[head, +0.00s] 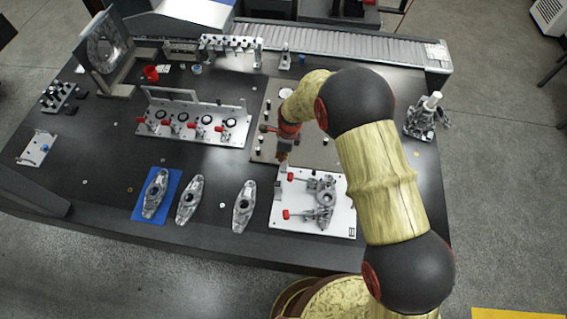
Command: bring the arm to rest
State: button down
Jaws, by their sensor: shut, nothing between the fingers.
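My arm reaches in from the bottom right over the dark table (100,185). My gripper (283,158) points down at the back left corner of a white fixture plate (340,222), near the edge of a brown-grey plate (312,152). It is shut and nothing shows between its fingers. It is small here, and whether it touches anything beneath is unclear. The white fixture plate carries a metal part (325,196) and red-handled clamps (288,214). My forearm hides part of the table to the right of the plates.
Metal castings stand at the front: one (155,193) on a blue mat (139,212), two more (190,200) (243,206) to its right. A white rack with red clamps (195,122) is behind them. A metal device (425,118) stands far right. A roller conveyor (340,45) runs behind.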

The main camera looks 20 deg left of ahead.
jog(key=shift+a+r, duration=0.15)
jog(key=shift+r, duration=1.1)
jog(key=s+d+r+n+g+h, duration=0.1)
jog(key=s+d+r+n+g, duration=0.1)
jog(key=s+d+n, duration=0.65)
jog(key=s+d+r+n+t+b, duration=0.1)
jog(key=s+d+r+n+b, duration=0.1)
jog(key=d+r+n+b, duration=0.9)
jog(key=s+d+r+m+t+b, duration=0.2)
jog(key=s+d+r, duration=0.3)
jog(key=d, duration=0.6)
jog(key=s+d+r+m+t+b, duration=0.2)
jog(key=s+d+r+t+b, duration=0.1)
jog(key=d, duration=0.8)
notch_tip(320, 180, up, 3)
jog(key=shift+s+d+f+t, duration=0.15)
jog(key=shift+s+f+t, duration=0.05)
jog(key=shift+s+t, duration=0.75)
